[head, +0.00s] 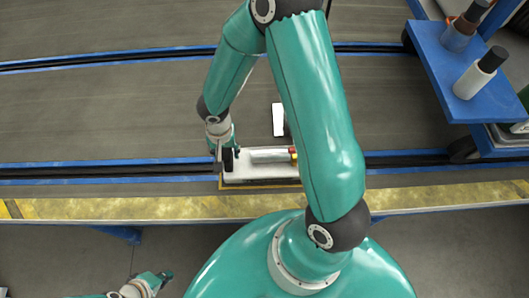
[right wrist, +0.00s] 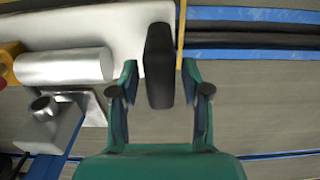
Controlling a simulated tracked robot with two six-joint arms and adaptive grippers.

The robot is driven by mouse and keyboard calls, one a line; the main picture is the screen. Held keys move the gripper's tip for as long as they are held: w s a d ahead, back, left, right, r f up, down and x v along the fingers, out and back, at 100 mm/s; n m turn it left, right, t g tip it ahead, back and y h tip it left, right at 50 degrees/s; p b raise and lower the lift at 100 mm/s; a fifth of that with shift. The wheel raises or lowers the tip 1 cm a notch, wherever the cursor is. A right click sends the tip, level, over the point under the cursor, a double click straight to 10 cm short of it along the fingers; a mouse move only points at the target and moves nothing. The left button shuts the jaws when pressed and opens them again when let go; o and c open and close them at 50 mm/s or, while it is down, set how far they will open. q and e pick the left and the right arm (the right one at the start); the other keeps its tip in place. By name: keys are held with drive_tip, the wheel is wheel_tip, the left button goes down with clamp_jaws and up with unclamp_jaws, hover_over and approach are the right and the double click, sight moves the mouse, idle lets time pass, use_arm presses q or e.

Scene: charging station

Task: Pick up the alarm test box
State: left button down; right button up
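What I take to be the alarm test box is a long white box (head: 262,174) with a silver cylinder on top and a red and yellow part at its right end. It lies by the blue rail, and its white body also shows in the right wrist view (right wrist: 90,28). A black upright grip (right wrist: 160,65) stands at its left end. My right gripper (head: 226,150) is above that end. In the right wrist view its fingers (right wrist: 162,85) are apart, one on each side of the black grip, with visible gaps. My left gripper (head: 164,277) is low at the left, away from the box.
A white-topped piece (head: 278,120) stands just behind the box, partly hidden by my right arm. A blue cart (head: 455,70) with upright cylinders stands at the right. A worn yellow edge strip (head: 110,208) runs in front. The grey floor at the left is clear.

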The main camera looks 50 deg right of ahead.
clamp_jaws()
idle(0.3)
